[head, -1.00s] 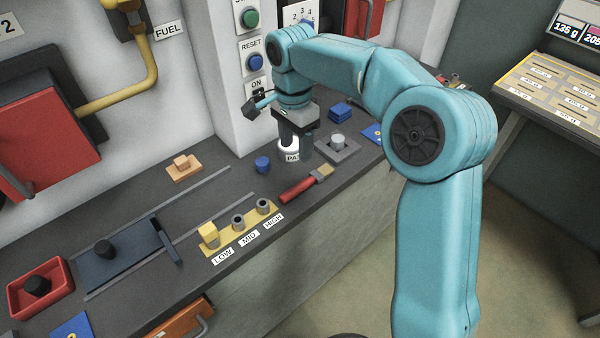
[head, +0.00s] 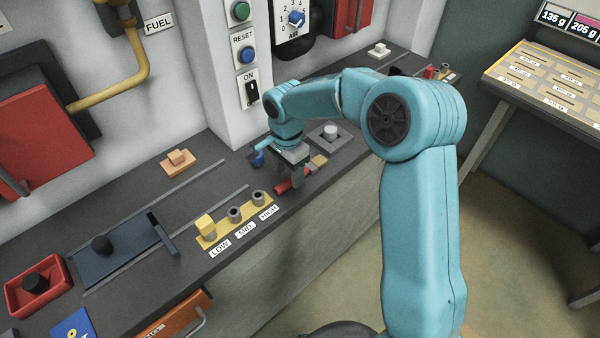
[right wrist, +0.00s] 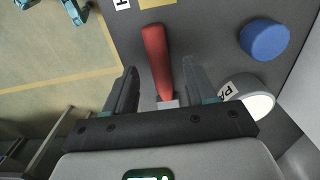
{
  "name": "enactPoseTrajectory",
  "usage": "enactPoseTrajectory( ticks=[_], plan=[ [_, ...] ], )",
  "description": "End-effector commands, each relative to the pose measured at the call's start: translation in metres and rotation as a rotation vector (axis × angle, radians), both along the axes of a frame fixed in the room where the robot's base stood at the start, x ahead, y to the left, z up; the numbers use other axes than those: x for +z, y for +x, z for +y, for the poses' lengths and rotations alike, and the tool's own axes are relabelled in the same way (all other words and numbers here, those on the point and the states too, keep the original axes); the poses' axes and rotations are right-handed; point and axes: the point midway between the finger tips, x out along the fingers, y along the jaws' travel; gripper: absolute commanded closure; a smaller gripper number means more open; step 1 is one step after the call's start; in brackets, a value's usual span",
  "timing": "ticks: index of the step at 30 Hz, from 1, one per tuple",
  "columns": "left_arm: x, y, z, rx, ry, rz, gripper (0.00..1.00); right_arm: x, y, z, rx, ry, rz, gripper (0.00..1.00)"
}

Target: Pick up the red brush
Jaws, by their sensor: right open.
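The red brush (head: 283,187) lies on the dark bench top, to the right of the yellow selector strip. Its tan head (head: 320,161) shows beyond my right gripper, and the gripper hides the middle of the brush. My right gripper (head: 288,178) points down over the brush. In the right wrist view the red handle (right wrist: 156,60) runs away between the two open fingers (right wrist: 158,95), with a light metal collar (right wrist: 167,103) near their base. The fingers stand apart on either side and I see no contact. My left gripper is in no view.
A yellow strip (head: 225,235) with LOW, MID and HIGH posts lies to the left. A blue cylinder (right wrist: 264,39) and a white round-ended object (right wrist: 252,97) stand close right in the wrist view. The bench's front edge is near.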

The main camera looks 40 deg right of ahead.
Motion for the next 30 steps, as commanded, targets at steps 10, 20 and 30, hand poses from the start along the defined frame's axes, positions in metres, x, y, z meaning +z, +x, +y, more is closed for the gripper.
enactPoseTrajectory(
  ticks=[10,20,30],
  plan=[
    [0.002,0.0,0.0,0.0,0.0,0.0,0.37,-0.021,0.001,0.0,0.0,0.0,-0.001,0.45],
    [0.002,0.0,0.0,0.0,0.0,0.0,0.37,-0.02,0.0,0.0,-0.001,0.0,-0.001,1.0],
    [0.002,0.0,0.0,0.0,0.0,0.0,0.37,-0.012,0.001,0.0,-0.001,-0.001,-0.003,1.0]
  ],
)
